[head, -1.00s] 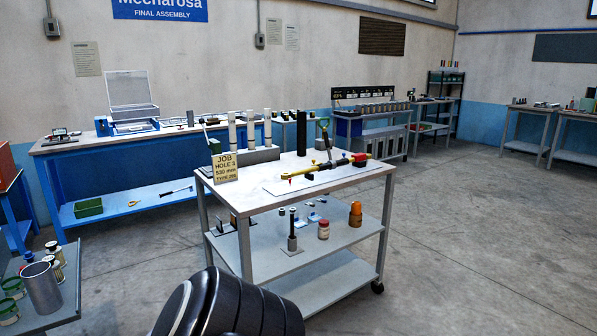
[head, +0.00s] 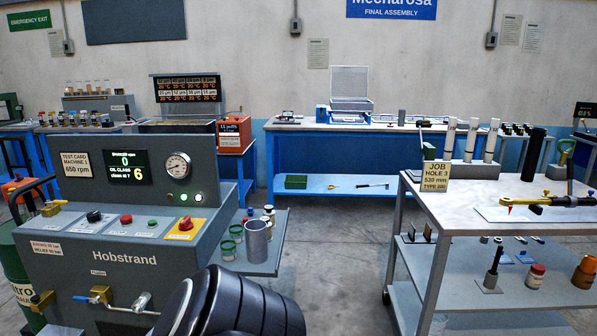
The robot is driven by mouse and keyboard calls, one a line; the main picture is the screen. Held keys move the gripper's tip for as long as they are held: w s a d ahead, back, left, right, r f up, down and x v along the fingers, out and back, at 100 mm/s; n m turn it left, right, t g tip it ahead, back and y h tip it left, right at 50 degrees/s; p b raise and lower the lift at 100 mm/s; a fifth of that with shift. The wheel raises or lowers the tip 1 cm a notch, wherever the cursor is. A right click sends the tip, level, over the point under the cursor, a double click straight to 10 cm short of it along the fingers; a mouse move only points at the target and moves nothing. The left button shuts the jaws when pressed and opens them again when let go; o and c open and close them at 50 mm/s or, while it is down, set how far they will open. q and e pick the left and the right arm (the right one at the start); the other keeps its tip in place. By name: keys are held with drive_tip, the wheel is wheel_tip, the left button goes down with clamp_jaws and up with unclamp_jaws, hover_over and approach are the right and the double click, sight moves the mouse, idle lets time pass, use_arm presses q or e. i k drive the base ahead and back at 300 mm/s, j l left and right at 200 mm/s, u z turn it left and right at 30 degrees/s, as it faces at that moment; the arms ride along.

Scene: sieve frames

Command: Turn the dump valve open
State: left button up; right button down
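The grey Hobstrand test machine (head: 190,262) stands at the left. Low on its front is a brass valve with a blue handle (head: 86,299), beside a silver fitting (head: 142,301). Another brass fitting (head: 42,300) is at its lower left corner. A brass piece (head: 50,208) sits at the panel's upper left. I see no readable dump valve label, so I cannot tell which part is the dump valve or whether it is open. Neither gripper is in view.
A side shelf (head: 262,268) holds a metal cylinder (head: 257,239). A white cart (head: 470,214) stands right. Floor shows between machine and cart.

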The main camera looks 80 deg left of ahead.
sight(50, 203)
drive_tip(key=u, duration=3.9)
drive_tip(key=i+j+z, duration=0.1)
drive_tip(key=z, duration=0.35)
drive_tip(key=i+j+z, duration=0.1)
drive_tip(key=z, duration=0.4)
drive_tip(key=i+j+z, duration=0.1)
drive_tip(key=j+z, duration=0.15)
drive_tip(key=j, duration=0.15)
drive_tip(key=j+z, duration=0.2)
drive_tip(key=j, duration=0.2)
drive_tip(key=i+j+z, duration=0.2)
drive_tip(key=j, duration=0.55)
drive_tip(key=j+z, duration=0.2)
drive_tip(key=j, duration=0.6)
